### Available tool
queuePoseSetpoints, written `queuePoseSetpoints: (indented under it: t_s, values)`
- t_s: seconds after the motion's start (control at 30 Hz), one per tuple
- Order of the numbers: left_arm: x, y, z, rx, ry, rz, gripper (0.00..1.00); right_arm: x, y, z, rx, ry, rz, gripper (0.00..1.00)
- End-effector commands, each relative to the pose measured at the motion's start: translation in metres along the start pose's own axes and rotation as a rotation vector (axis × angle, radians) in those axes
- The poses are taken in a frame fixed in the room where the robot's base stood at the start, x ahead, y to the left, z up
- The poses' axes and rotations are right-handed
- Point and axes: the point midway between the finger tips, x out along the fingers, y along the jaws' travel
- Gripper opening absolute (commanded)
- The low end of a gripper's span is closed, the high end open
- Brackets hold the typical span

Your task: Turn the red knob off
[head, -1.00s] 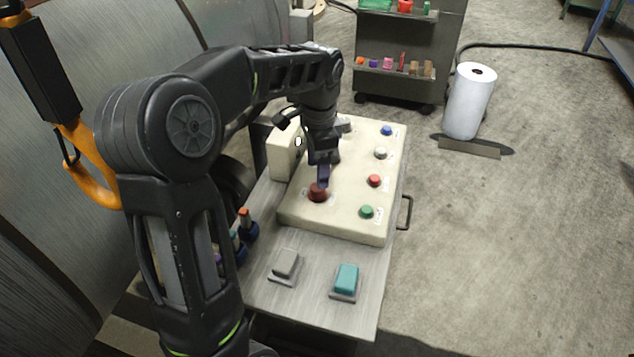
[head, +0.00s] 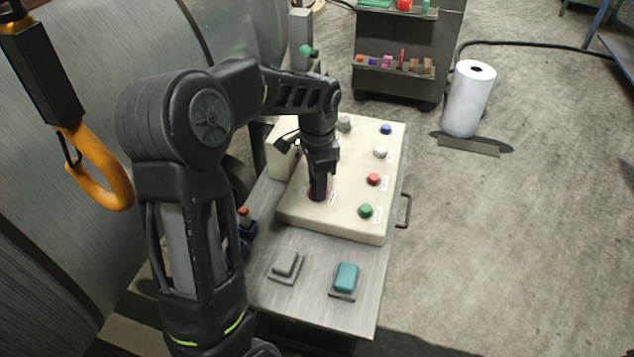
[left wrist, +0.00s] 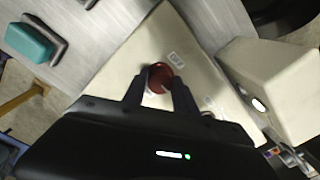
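The dark red round knob (left wrist: 160,75) is on the cream control panel (head: 350,222). In the head view my left gripper (head: 317,194) points down over the knob and hides most of it. In the left wrist view the two fingers of my left gripper (left wrist: 159,92) stand apart, one on each side of the knob. Small gaps seem to show between fingers and knob, so it looks open around it. Labels lie beside the knob; its pointer direction cannot be read. My right gripper is not in view.
The panel also carries a smaller red button (head: 373,179), a green button (head: 365,211), a white button (head: 380,152), a blue button (head: 386,129) and a grey knob (head: 344,123). A cream box (left wrist: 275,85) stands close to the gripper. Grey (head: 286,263) and teal (head: 345,278) switches sit in front.

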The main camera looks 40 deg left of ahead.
Motion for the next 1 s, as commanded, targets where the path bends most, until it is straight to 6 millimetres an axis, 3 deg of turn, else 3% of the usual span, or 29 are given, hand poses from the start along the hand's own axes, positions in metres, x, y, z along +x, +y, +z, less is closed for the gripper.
queuePoseSetpoints:
  t_s: [0.4, 1.0]
  values:
    - [-0.0003, 0.0000, 0.0000, 0.000, 0.000, 0.000, 0.00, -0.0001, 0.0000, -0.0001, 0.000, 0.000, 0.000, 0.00]
    - [0.0003, 0.0000, 0.0000, -0.107, -0.005, 0.000, 0.00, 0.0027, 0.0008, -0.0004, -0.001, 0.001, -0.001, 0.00]
